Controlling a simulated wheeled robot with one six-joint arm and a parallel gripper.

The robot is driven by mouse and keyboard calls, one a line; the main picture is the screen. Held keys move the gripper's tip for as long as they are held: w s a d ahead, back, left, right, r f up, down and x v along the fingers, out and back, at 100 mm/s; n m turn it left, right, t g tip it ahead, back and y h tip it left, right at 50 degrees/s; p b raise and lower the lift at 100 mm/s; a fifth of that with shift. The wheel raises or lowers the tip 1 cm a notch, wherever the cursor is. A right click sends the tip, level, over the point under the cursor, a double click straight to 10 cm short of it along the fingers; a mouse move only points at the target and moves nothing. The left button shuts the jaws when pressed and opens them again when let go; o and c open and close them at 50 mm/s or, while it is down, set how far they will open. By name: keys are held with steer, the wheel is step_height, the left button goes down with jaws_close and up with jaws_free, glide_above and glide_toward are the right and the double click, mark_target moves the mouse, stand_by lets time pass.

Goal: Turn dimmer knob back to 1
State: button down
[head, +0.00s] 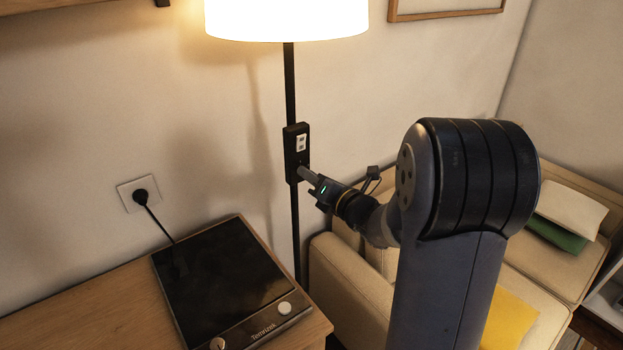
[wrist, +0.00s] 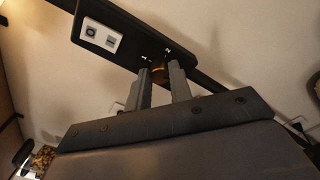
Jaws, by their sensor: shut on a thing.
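The dimmer is a black box (head: 291,139) fixed on the dark pole of a lit floor lamp (head: 288,18). It carries a white panel with two small symbols (wrist: 101,36). In the wrist view a brownish knob (wrist: 158,70) sits on the box below the panel, with small marks "1" and "2" beside it. My gripper (wrist: 161,78) is shut on the knob, one finger on each side. In the head view my gripper (head: 305,174) reaches the lower part of the box from the right and hides the knob. The knob's exact pointing direction cannot be told.
A wooden counter (head: 85,313) with a black hob (head: 215,275) stands at the lower left. A wall socket with a plug (head: 139,194) is above it. A beige sofa (head: 342,285) with cushions is at the right, below my arm.

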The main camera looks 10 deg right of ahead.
steer(key=shift+s+a+f+n+h+b, duration=0.1)
steer(key=shift+n+h+b, duration=0.15)
steer(key=shift+n+b, duration=5.25)
steer(key=shift+w+a+f+n+h+b, duration=0.1)
steer(key=shift+n+h+b, duration=0.2)
steer(key=shift+n+b, duration=5.15)
steer(key=shift+s+a+n+h+b, duration=0.1)
steer(key=shift+n+h+b, duration=0.15)
steer(key=shift+n+b, duration=5.25)
steer(key=m+b, duration=0.2)
steer(key=b, duration=0.1)
steer(key=shift+r+m, duration=0.1)
steer(key=shift+m, duration=0.15)
steer(key=c, duration=1.3)
jaws_free()
